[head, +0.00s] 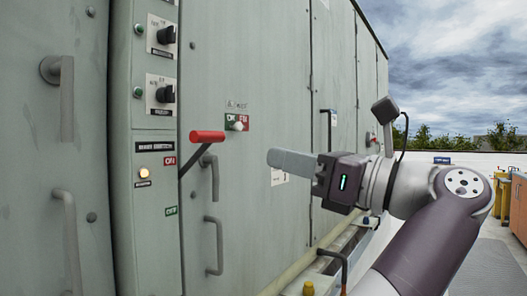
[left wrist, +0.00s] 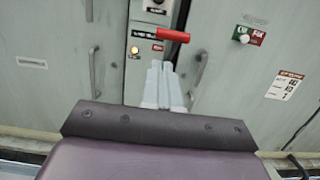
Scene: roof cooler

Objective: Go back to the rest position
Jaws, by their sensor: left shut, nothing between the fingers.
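My left gripper (head: 273,157) reaches in from the right of the head view, in front of the grey-green cabinet. Its fingers are closed together and point left, with nothing held. A red-handled lever (head: 207,136) on a dark stem sticks out from the cabinet's narrow control panel, left of the fingertips, with a visible gap in the picture. The handle also shows in the left wrist view (left wrist: 172,35), just above the shut fingers (left wrist: 161,68). My right gripper is not in view.
The control panel has black knobs (head: 165,94), green buttons and a lit amber lamp (head: 144,172). Grey door handles (head: 213,245) stick out from the cabinet doors. A pipe (head: 335,262) runs along the cabinet's base. Open roof floor (head: 498,268) lies at the right.

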